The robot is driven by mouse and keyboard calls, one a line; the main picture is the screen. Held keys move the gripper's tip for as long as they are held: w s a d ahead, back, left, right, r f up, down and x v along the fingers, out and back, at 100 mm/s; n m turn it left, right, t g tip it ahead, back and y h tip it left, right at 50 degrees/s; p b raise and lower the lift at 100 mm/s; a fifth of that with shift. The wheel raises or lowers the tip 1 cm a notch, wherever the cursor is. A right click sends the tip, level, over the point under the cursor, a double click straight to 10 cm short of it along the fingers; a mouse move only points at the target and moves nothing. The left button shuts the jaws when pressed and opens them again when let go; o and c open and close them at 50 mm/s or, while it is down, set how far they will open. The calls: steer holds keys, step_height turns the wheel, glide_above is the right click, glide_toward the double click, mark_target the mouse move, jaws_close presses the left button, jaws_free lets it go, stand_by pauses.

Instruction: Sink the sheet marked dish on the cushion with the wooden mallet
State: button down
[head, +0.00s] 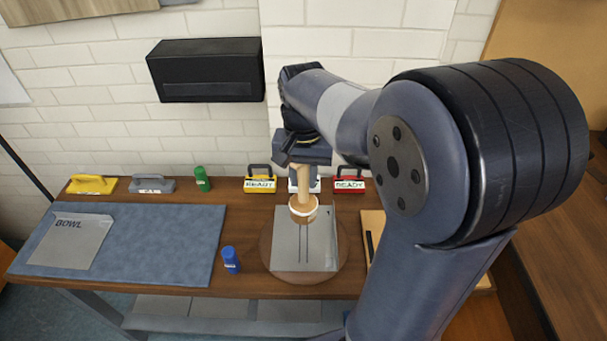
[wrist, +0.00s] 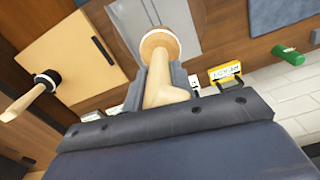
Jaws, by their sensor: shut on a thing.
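My gripper (head: 299,150) is shut on the handle of a wooden mallet (head: 303,208). The mallet hangs head down over a grey sheet (head: 288,240) that lies on a round wooden block (head: 282,275). I cannot tell whether the head touches it. The sheet has dark lines and no word that I can read. In the wrist view the mallet head (wrist: 160,45) shows beyond the jaws. The blue cushion (head: 160,245) lies at the left of the bench with a grey sheet marked BOWL (head: 75,245) on its left part. I see no sheet marked dish.
A blue cylinder (head: 230,260) stands between cushion and block, a green one (head: 202,178) behind. Yellow (head: 260,180) and red (head: 349,181) holders marked READY stand at the back. A second mallet (wrist: 30,97) is near a light wooden board (wrist: 80,62).

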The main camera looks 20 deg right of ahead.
steer(key=s+r+p, duration=0.1)
steer(key=s+r, duration=0.1)
steer(key=s, duration=0.7)
stand_by(0.4)
